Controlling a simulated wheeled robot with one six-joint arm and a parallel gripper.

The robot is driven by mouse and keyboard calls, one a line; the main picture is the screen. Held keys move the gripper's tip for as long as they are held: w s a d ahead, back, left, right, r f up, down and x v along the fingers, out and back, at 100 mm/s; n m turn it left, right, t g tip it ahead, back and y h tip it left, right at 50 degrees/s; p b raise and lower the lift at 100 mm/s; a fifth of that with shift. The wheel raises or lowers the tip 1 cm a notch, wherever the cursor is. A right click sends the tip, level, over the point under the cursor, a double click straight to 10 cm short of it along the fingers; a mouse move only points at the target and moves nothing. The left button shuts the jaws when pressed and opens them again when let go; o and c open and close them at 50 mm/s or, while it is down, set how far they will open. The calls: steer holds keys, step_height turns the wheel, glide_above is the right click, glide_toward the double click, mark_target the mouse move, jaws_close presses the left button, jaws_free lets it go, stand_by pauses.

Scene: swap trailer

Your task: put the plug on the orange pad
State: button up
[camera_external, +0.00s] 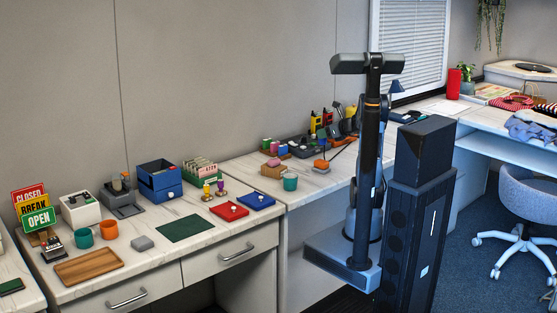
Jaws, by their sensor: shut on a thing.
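I cannot tell whether either of these things is the plug. I cannot make out an orange pad for certain. A small orange thing (321,163) lies on the far part of the counter, too small to tell what it is.
A green mat (188,229), a grey block (142,243) and a wooden tray (88,268) lie on the near counter. Cups, a blue bin (158,183) and signs (34,208) stand behind. A teal cup (290,182) stands on the far counter.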

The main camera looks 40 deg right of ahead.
steer(key=shift+a+f+b, duration=0.15)
steer(key=shift+f+b, duration=1.05)
steer(key=shift+f, duration=2.35)
steer(key=shift+f, duration=0.1)
steer(key=shift+f, duration=0.15)
steer(key=o, duration=0.9)
